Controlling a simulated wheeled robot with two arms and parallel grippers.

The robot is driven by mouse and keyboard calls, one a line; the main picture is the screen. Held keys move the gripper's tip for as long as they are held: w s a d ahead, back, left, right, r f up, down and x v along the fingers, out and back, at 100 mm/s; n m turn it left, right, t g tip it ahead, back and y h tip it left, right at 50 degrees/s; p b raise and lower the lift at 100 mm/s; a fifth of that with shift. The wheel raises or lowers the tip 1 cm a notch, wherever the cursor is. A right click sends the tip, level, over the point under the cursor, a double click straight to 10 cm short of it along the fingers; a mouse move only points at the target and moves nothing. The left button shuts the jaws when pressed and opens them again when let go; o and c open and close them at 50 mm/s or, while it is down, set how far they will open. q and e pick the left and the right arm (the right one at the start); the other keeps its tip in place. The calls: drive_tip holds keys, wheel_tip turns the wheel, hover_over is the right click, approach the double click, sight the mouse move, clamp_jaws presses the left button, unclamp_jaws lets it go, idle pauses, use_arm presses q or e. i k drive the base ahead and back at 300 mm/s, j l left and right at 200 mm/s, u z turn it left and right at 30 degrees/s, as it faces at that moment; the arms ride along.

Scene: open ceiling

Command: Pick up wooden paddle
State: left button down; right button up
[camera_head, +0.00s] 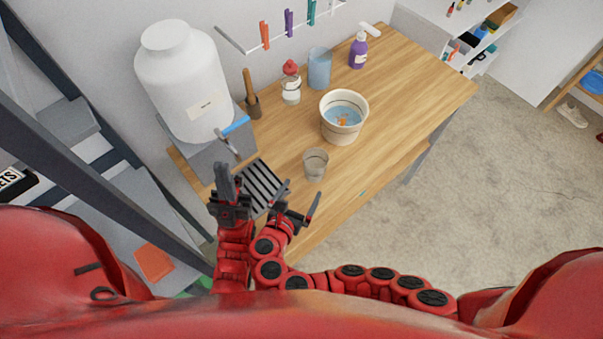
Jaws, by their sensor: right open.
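A brown wooden handle (248,82) stands upright at the back of the table, beside the white container, its lower end in or behind a small dark cup (253,107). It is the only paddle-like wooden thing I see, and its lower part is hidden. My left gripper (228,178) is over the table's near left end, in front of the grey stand and well short of the handle. Its fingers overlap in this view, so its opening is unclear. My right gripper (298,204) is open and empty, just right of it, near the front edge.
A large white container (184,82) sits on a grey stand at left, with a black slatted tray (264,183) in front. A clear cup (315,164), fishbowl-like bucket (344,134), red-topped jar (291,86), blue tumbler (319,70) and purple bottle (358,52) stand on the table (408,98).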

sight(251, 97)
drive_tip(key=k+j, duration=0.25)
drive_tip(key=k, duration=0.25)
drive_tip(key=k+j, duration=0.2)
drive_tip(key=k, duration=0.25)
